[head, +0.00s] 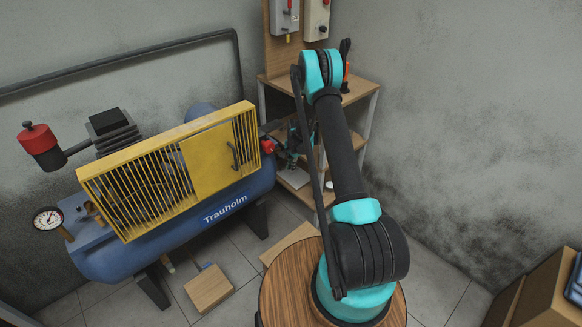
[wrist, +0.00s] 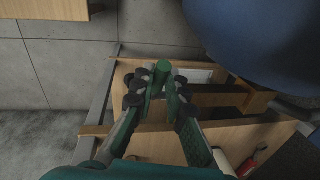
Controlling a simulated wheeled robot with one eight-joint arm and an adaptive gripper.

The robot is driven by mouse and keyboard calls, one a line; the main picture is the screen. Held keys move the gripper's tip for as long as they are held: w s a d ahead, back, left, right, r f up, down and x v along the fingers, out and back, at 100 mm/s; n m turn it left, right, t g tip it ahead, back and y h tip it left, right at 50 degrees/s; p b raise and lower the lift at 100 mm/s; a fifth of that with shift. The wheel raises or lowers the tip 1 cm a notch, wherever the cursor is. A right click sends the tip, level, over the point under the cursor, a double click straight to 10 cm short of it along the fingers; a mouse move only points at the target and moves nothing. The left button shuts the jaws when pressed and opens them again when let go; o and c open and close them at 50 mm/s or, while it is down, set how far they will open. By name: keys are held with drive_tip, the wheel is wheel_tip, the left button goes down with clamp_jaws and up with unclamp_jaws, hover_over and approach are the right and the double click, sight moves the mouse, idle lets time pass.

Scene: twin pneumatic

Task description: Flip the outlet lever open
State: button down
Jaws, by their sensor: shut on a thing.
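In the wrist view my gripper (wrist: 160,82) has its fingertips closed around a short green rod (wrist: 162,69). The rod looks like the outlet lever's handle, but its base and pivot are hidden, so I cannot tell its angle. In the head view my gripper (head: 296,146) is small and dark, just right of the end of the blue compressor tank (head: 155,238). A red fitting (head: 267,145) sits at that tank end, apart from the gripper. The tank also fills the top right of the wrist view (wrist: 262,38).
A wooden shelf unit (head: 356,90) stands behind my gripper; its boards and grey posts lie close below it in the wrist view (wrist: 160,150). A yellow guard (head: 215,158) covers the compressor's top. Wooden boxes (head: 208,287) lie on the tiled floor.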

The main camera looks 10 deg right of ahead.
drive_tip(key=shift+d, duration=0.1)
drive_tip(key=shift+w+d+r+g+y, duration=0.25)
drive_tip(key=shift+d+g+y, duration=0.1)
drive_tip(key=shift+g+y, duration=0.2)
drive_tip(key=shift+w+r+g+y, duration=0.1)
drive_tip(key=shift+r+g+y, duration=0.2)
drive_tip(key=shift+y, duration=0.35)
drive_tip(key=shift+d, duration=0.1)
drive_tip(key=c, duration=1.5)
unclamp_jaws()
drive_tip(key=shift+c, duration=0.2)
